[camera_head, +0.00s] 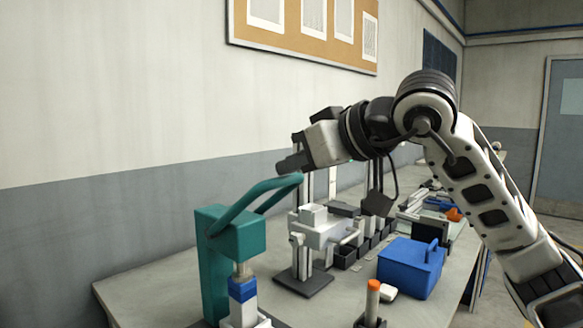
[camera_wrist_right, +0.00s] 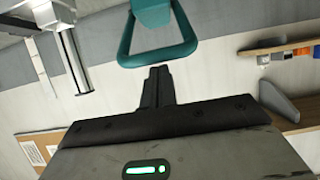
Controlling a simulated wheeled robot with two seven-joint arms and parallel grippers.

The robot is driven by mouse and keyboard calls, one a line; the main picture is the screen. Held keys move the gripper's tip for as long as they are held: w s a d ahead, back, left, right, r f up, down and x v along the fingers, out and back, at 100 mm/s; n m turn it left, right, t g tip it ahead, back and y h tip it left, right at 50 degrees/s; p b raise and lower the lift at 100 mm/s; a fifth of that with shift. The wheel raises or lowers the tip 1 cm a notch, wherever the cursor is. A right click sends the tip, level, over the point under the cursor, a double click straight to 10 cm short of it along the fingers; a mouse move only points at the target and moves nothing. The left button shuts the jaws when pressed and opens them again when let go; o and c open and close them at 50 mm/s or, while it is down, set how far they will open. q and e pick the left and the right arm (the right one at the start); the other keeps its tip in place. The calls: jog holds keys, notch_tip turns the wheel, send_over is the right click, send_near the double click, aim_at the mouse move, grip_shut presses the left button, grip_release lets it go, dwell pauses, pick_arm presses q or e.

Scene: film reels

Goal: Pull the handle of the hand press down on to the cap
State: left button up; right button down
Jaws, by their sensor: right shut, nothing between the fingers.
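The teal hand press (camera_head: 213,262) stands at the left of the bench in the head view. Its teal loop handle (camera_head: 255,195) slants up to the right, raised. Under the press head, a blue cap (camera_head: 242,289) sits on a pale upright piece, below the metal ram. My right gripper (camera_head: 287,165) is shut and empty, with its fingertips close above the handle's raised end. In the right wrist view, the shut fingers (camera_wrist_right: 158,75) point at the crossbar of the handle loop (camera_wrist_right: 158,60); I cannot tell whether they touch it. My left gripper is not in view.
A pale grey machine (camera_head: 318,232) on a dark base stands right of the press. A blue box (camera_head: 411,265), an orange-tipped cylinder (camera_head: 373,288) and dark bins (camera_head: 345,257) are on the bench (camera_head: 155,290). The wall is close behind; bare bench lies left of the press.

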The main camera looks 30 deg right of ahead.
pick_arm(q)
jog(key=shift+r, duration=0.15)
pick_arm(e)
jog(key=shift+f, duration=0.3)
